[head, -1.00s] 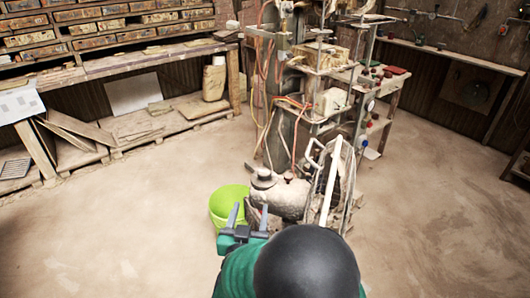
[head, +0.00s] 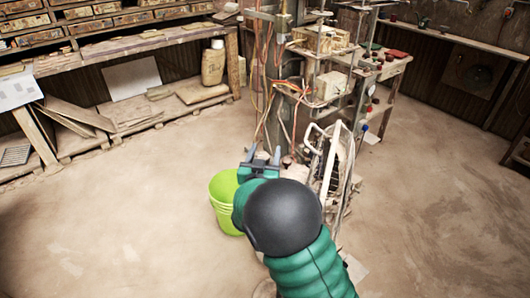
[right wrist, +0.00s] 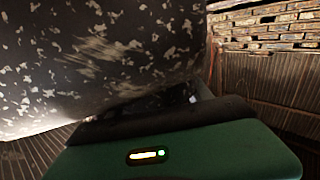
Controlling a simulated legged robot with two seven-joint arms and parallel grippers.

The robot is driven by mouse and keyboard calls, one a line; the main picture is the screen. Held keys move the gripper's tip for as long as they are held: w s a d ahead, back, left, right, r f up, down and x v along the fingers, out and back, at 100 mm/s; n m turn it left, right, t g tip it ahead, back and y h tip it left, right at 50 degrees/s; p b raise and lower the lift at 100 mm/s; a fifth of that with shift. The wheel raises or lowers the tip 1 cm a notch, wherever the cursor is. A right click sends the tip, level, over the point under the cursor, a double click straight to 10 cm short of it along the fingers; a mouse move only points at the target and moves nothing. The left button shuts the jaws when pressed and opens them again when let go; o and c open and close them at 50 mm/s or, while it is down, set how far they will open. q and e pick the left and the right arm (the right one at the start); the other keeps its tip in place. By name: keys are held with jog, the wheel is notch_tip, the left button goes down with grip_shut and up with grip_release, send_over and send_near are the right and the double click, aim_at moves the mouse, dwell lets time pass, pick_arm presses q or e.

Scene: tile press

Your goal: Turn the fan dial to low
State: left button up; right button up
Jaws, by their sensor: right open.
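I cannot make out a fan dial in either view. A white tubular frame with a dark inside (head: 330,165) stands at the foot of the press in the head view; I cannot tell whether it is the fan. My right gripper (head: 265,153) is open, its two grey fingers pointing away from me, left of that frame and in front of the press base. In the right wrist view a dark, pale-speckled surface (right wrist: 100,55) fills the upper left close to the gripper; contact is unclear. My left gripper is not in view.
A lime green bucket (head: 224,208) stands just left of my right arm. The press (head: 285,95) has loose hoses and cables. Wooden shelves (head: 130,52) line the back left, and a bench (head: 460,55) runs at the right. The floor (head: 110,220) is open on both sides.

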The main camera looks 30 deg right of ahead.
jog(key=shift+a, duration=0.1)
jog(key=shift+c, duration=0.4)
jog(key=shift+c, duration=1)
grip_shut()
jog(key=shift+r, duration=0.1)
